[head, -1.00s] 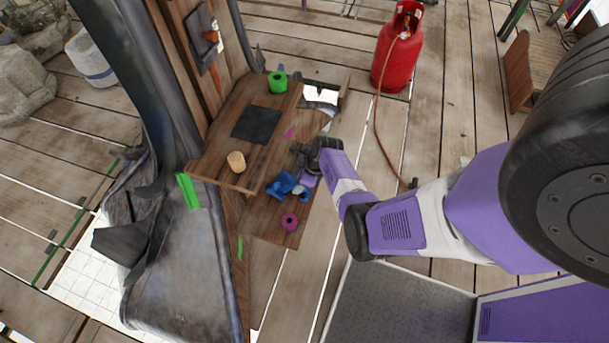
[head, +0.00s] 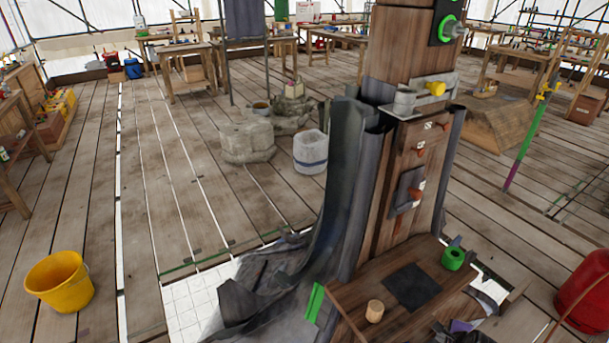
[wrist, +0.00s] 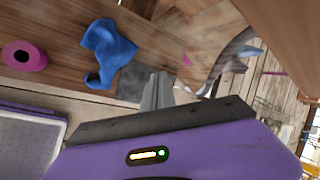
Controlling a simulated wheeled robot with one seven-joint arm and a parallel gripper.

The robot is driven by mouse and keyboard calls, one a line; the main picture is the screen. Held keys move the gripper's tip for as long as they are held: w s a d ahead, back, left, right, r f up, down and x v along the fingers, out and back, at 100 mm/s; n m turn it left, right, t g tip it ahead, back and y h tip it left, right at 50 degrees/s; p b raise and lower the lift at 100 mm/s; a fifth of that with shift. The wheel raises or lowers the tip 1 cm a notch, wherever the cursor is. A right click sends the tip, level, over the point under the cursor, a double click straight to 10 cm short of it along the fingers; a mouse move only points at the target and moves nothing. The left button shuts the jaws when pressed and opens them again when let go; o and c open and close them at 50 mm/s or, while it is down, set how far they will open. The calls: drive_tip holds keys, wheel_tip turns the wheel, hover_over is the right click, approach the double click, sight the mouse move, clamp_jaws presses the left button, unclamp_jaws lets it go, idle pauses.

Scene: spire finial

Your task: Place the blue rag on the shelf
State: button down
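The blue rag (wrist: 108,50) lies crumpled on a wooden board in the wrist view, left of my fingers. My gripper (wrist: 157,88) shows its grey fingers close together with nothing seen between them; it is apart from the rag. A small grey metal shelf (head: 418,110) sticks out from the wooden post, carrying a grey cup (head: 404,102) and a yellow item (head: 435,88). Below, a wooden ledge (head: 350,291) bears a dark square (head: 411,287).
A green ring (head: 453,258) and wooden cylinder (head: 375,312) stand on the ledge. A purple ring (wrist: 24,56) lies left of the rag. A red gas cylinder (head: 585,292) is at right. A yellow bucket (head: 60,282) and open plank floor are at left.

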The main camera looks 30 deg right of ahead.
drive_tip(key=s+a+r+n+t+h, duration=0.2)
drive_tip(key=a+r+n+t, duration=0.15)
drive_tip(key=r+n, duration=0.45)
drive_tip(key=s+a+r+n+t+h, duration=0.2)
drive_tip(key=a+r+n, duration=0.2)
drive_tip(key=r+n, duration=0.4)
drive_tip(key=s+a+r+n+t+y+b, duration=0.1)
drive_tip(key=s+a+r+n+t+y, duration=0.25)
drive_tip(key=a+r, duration=0.6)
drive_tip(key=s+a+r+n+t+y, duration=0.15)
drive_tip(key=s+a+r+n, duration=0.4)
drive_tip(key=a, duration=0.65)
drive_tip(key=s+a+r+n+g+y+b, duration=0.1)
drive_tip(key=s+a+r+n+y, duration=0.1)
drive_tip(key=s+a+r, duration=0.2)
drive_tip(key=s+a, duration=0.3)
drive_tip(key=a, duration=0.1)
drive_tip(key=shift+a+n+y, duration=0.3)
drive_tip(key=shift+n, duration=0.1)
drive_tip(key=shift+s, duration=0.1)
